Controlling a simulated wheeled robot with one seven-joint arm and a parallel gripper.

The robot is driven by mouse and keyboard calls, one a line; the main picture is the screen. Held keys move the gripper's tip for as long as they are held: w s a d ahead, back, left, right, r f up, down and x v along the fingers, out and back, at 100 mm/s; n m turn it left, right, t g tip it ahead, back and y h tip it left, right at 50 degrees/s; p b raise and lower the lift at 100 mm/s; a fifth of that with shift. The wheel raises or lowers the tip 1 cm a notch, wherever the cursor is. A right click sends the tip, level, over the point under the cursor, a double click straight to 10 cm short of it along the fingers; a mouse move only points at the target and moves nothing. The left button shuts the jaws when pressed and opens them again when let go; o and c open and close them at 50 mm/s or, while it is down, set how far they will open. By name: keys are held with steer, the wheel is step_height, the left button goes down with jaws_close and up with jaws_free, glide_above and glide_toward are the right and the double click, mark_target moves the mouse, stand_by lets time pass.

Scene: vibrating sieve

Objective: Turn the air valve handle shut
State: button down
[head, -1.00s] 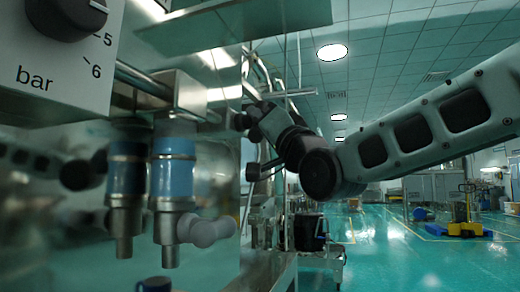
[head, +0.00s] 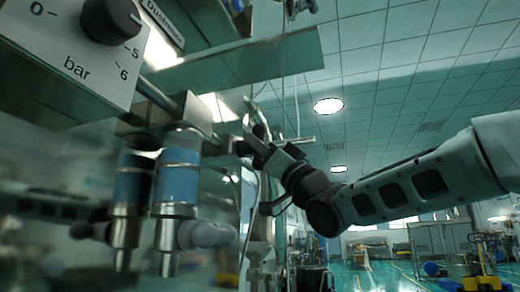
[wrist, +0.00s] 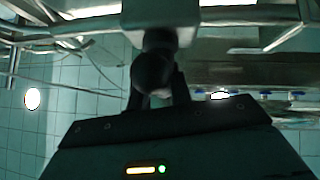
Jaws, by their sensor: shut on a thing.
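A dark rounded handle (wrist: 153,70) is in the middle of the wrist view, below a metal block (wrist: 155,22). It appears to be the air valve handle. My gripper (wrist: 158,98) is shut on it, with a dark finger on each side. In the head view my gripper (head: 257,146) is at the metal fitting right of the pipe and blue cylinders. There the handle is small and hard to separate from the dark fingers, so its angle cannot be told.
A pressure dial (head: 111,20) marked in bar is at the upper left. Blue-banded cylinders (head: 178,180) hang below the pipe, one with a pale round knob (head: 205,234). A metal shelf (head: 240,62) is above my gripper.

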stand_by(0.3)
steer(key=c, duration=1.3)
jaws_free()
steer(key=b+v, duration=0.3)
steer(key=v, duration=1.4)
steer(key=shift+s+d+f, duration=0.1)
steer(key=shift+d+f, duration=0.05)
